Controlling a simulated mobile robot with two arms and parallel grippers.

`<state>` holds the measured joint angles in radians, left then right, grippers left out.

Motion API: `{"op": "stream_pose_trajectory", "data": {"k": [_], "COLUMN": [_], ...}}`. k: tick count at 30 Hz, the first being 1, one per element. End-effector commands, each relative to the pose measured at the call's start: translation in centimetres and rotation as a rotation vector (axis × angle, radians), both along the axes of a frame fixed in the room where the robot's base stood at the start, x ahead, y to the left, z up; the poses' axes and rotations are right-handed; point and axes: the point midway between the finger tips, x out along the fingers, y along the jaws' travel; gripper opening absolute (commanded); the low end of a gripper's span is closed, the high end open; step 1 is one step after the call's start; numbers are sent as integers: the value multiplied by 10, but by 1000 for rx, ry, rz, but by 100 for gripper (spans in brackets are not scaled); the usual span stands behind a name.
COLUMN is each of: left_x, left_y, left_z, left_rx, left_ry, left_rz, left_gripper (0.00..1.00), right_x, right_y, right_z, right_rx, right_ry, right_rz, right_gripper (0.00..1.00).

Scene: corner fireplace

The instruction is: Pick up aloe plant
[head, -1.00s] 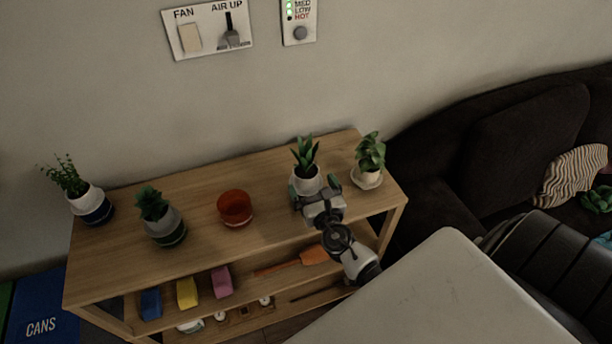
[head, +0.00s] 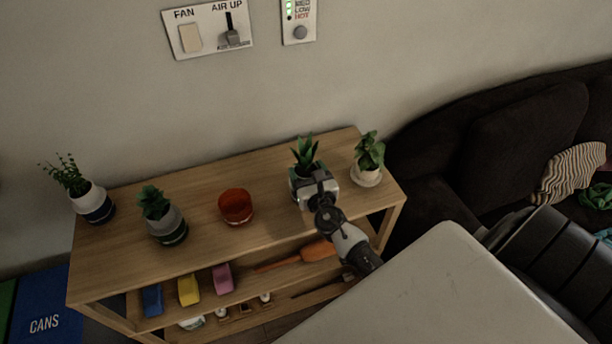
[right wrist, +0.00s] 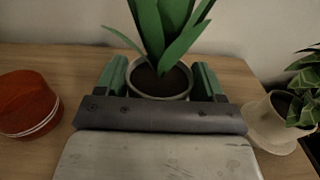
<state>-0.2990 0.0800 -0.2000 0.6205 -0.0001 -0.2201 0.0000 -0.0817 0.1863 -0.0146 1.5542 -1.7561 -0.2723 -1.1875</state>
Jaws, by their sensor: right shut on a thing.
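The aloe plant (head: 305,152), with long pointed green leaves in a pale round pot, stands upright on the shelf top. It also shows in the right wrist view (right wrist: 165,25), with dark soil in the pot. My right gripper (head: 303,179) reaches it from the front. In the right wrist view its green-padded fingers (right wrist: 160,74) sit on either side of the pot, and it is shut on the pot. The lower pot is hidden behind the gripper. My left gripper is not in view.
A leafy plant in a white pot (head: 367,177) stands close on the right. The wall (head: 120,110) is behind; a dark sofa (head: 440,195) is at right.

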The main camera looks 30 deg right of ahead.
Motion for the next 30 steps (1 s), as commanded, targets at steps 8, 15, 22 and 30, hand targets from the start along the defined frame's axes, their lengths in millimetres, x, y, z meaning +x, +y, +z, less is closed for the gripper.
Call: {"op": "stream_pose_trajectory", "data": {"k": [8, 15, 22, 30], "left_x": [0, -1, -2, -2], "left_y": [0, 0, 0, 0], "left_z": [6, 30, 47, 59], "left_rx": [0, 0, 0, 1], "left_ry": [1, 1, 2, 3], "left_rz": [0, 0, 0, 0], "left_gripper": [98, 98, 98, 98], "right_x": [0, 0, -42, -87], "right_y": [0, 0, -22, -46], "right_z": [10, 45, 72, 101], "right_rx": [2, 2, -3, -3], "right_ry": [-1, -3, 2, 1], "right_rz": [-2, -1, 0, 1], "right_gripper": [55, 55, 55, 55]}}
